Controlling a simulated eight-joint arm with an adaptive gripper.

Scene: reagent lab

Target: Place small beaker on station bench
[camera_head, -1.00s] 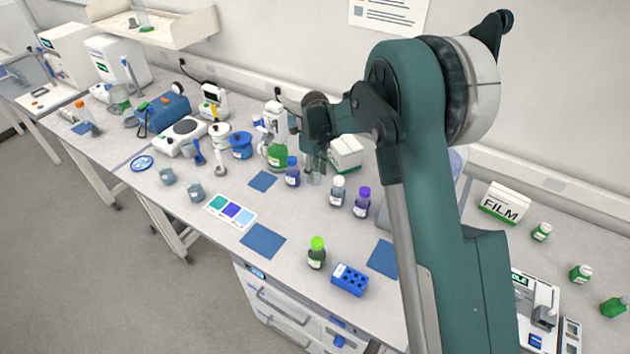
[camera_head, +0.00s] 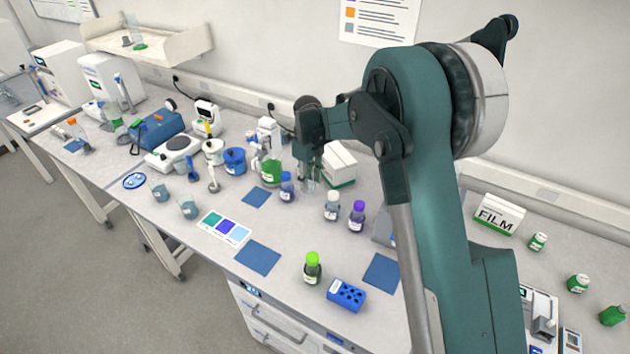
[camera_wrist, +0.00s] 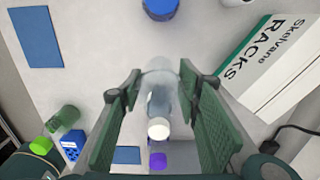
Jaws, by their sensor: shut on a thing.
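My gripper (camera_head: 309,168) is shut on a clear glass vessel (camera_head: 311,186), which looks like the small beaker. In the wrist view my gripper (camera_wrist: 158,85) has its two green pads on either side of the clear glass (camera_wrist: 160,68). Bottles show below and through the glass there. Two other small glass beakers (camera_head: 188,209) (camera_head: 161,193) stand at the bench's front left.
A white-capped bottle (camera_head: 332,206) and a purple-capped bottle (camera_head: 356,216) stand near my gripper. The racks box (camera_head: 339,165) is close behind it. A green-capped bottle (camera_head: 312,268) and blue tube rack (camera_head: 346,294) are at the front. Blue mats (camera_head: 258,258) (camera_head: 381,273) lie bare.

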